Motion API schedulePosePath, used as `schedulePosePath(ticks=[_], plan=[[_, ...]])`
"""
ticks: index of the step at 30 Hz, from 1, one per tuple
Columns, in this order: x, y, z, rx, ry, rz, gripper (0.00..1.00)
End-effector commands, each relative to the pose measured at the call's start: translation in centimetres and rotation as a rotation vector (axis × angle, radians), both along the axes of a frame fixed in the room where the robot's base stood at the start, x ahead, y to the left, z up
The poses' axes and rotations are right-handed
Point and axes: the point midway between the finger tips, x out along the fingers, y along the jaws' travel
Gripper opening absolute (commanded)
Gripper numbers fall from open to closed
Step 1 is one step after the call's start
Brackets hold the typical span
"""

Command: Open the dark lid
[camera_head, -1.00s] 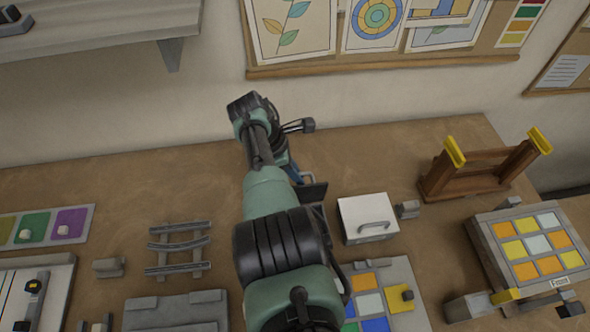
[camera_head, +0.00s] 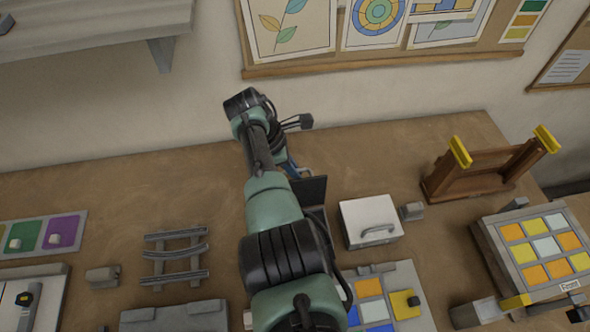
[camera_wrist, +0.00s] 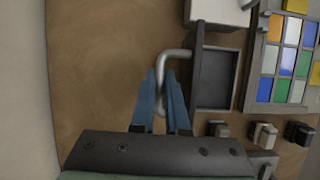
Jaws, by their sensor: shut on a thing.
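The dark lid (camera_head: 309,190) stands raised, roughly upright, at the back of the table beside my arm. In the wrist view the lid (camera_wrist: 198,64) shows nearly edge-on, along the left side of an open dark grey box (camera_wrist: 219,79). A pale grey bar handle (camera_wrist: 174,53) sticks out from the lid to the left. My gripper (camera_wrist: 160,88), with blue fingers, is shut on this handle. In the head view only a bit of the blue fingers shows, left of the lid, and my arm hides part of the box.
A white box (camera_head: 371,221) with its own handle stands right of the dark lid. A panel of coloured tiles (camera_head: 370,287) lies in front of it. A grey rail rack (camera_head: 176,257) lies to the left. The wall rises close behind my arm.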

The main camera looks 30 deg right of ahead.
Motion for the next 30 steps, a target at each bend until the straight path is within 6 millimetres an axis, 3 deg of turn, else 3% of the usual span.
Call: schedulePosePath(ticks=[12, 13, 15, 25, 30], plan=[[0.0, 0.0, 0.0, 0.002, -0.001, 0.000, 0.00], [0.0, 0.0, 0.0, 0.002, -0.001, 0.000, 0.14], [0.0, 0.0, 0.0, 0.002, -0.001, 0.000, 0.25], [0.1, 0.1, 0.2, 0.001, -0.002, -0.001, 0.25], [0.3, 0.7, 1.8, 0.000, -0.003, 0.001, 0.25]])
